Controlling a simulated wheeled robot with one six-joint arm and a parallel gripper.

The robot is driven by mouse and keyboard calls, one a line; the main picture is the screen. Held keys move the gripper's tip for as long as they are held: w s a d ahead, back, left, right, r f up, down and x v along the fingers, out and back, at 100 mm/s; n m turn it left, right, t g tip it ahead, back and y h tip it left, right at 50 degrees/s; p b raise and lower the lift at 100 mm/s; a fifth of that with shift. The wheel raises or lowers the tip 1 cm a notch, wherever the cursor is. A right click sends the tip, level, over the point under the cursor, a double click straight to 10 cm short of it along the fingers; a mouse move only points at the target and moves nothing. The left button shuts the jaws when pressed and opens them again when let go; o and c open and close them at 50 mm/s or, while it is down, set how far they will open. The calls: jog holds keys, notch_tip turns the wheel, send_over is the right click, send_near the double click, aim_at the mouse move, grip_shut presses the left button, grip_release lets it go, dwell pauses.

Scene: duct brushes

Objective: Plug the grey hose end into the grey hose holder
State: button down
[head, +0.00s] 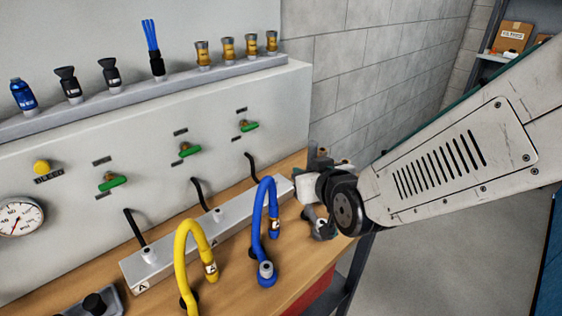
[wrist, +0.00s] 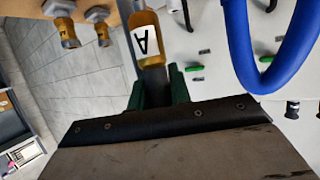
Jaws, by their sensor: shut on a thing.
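My gripper (wrist: 157,90) shows in the wrist view with its dark green fingers shut on a dark grey section. Above it is a brass-coloured sleeve with a white "A" label, which I take to be the grey hose end (wrist: 146,38). In the head view my gripper is mostly hidden by my arm at the table's right end. A small grey piece (head: 319,223) shows below it there; I cannot tell whether it belongs to the hose. I cannot clearly pick out the grey hose holder in either view.
A blue hose (head: 266,225) and a yellow hose (head: 182,258) arch over the wooden table, close left of my arm. Behind them is a metal rail (head: 178,240) with bent black pipes. Green-handled valves (head: 189,150) are on the panel. Two brass fittings (wrist: 68,32) show in the wrist view.

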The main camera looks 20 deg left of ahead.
jog(key=w+d+f+m+t+h, duration=0.1)
jog(key=w+d+f, duration=0.4)
jog(key=d, duration=0.8)
jog(key=w+d+f+m+t+h, duration=0.1)
jog(key=w+d+f+m+h, duration=0.3)
jog(key=d, duration=0.9)
jog(key=w+d+f+m+t+h, duration=0.1)
jog(key=w+d+f+m+h, duration=0.2)
jog(key=d, duration=1)
jog(key=w+f, duration=0.3)
jog(key=f, duration=0.2)
jog(key=shift+w+d+h, duration=0.25)
jog(key=shift+w+h, duration=0.05)
jog(key=shift+h, duration=0.1)
jog(key=shift+d, duration=0.1)
